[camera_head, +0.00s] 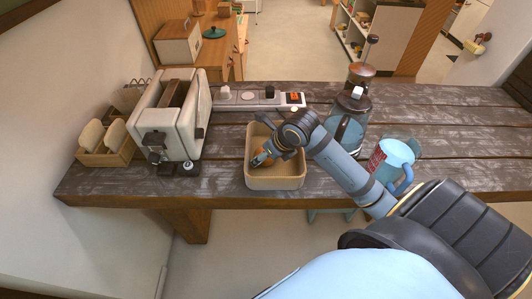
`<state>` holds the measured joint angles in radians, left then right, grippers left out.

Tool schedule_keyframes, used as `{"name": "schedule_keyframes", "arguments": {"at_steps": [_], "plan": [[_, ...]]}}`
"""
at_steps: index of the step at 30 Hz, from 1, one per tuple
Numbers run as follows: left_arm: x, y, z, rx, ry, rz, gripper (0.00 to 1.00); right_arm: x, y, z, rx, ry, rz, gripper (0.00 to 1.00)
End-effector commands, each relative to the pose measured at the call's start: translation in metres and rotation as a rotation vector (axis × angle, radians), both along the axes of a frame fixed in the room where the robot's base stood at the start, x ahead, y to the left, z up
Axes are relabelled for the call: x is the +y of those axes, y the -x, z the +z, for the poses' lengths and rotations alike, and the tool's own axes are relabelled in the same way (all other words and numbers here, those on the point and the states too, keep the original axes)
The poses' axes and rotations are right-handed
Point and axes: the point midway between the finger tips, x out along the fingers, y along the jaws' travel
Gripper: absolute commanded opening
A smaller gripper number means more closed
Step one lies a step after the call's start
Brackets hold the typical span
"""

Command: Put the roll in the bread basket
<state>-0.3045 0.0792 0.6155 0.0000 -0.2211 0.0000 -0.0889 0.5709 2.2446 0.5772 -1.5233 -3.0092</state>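The bread basket (275,184) is a tan, square, open container near the front edge of the wooden table. My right arm comes in from the lower right, and my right gripper (261,157) is tilted down inside the basket's opening. A small orange-brown patch shows at its fingers. It may be the roll, but it is too small and too covered to tell. I cannot see whether the fingers are open or shut. The roll is not clearly visible anywhere else. My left gripper is not in view.
A cream toaster (176,115) stands left of the basket, with a wooden rack of bread slices (104,140) beside it. A power strip (258,99) lies behind. A glass press jug (347,120) and a blue mug (391,163) stand right, close to my arm.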

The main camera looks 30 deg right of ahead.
Motion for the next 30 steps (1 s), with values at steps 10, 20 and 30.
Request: {"name": "schedule_keyframes", "arguments": {"at_steps": [10,20,30], "plan": [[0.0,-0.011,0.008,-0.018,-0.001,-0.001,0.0,-0.005,0.016,0.033,0.0,0.012,0.006,0.7],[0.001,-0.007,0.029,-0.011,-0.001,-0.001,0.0,-0.012,0.033,0.068,0.002,0.014,-0.003,0.7],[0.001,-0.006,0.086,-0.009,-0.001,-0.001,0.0,-0.013,0.049,0.101,0.006,0.006,-0.004,0.7]]}}
